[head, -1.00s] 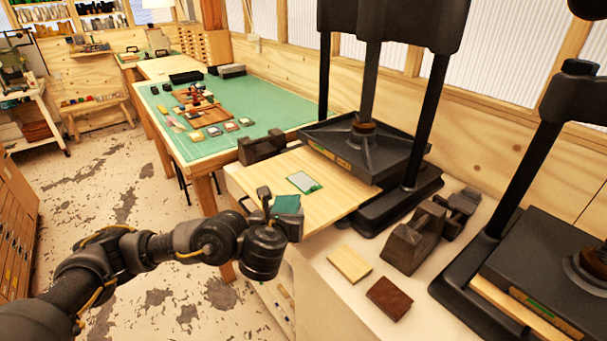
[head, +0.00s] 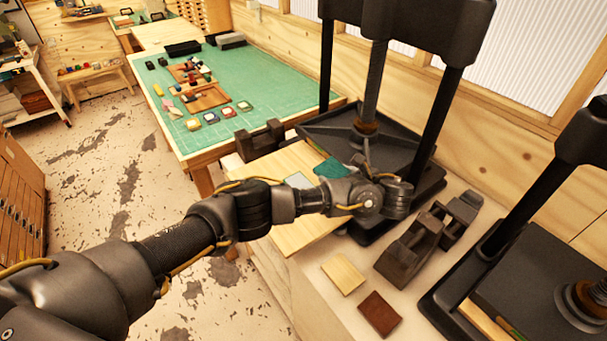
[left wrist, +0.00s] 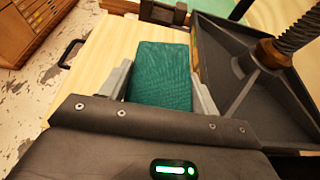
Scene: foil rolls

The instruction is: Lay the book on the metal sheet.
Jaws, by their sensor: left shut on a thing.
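The book, a small dark green cloth-covered block, shows in the head view (head: 330,168) and fills the middle of the left wrist view (left wrist: 162,70). My left gripper (left wrist: 160,88) is shut on it, with a pale finger along each side. The book is over the right part of the pale wooden board, close to the press. My right gripper is out of view.
The black press (head: 408,150) stands at the board's right, its plate and screw close to the book. Dark clamp-like blocks (head: 410,250), a pale wood block (head: 343,274) and a brown block (head: 380,314) lie on the bench. A green-topped table (head: 270,90) is behind.

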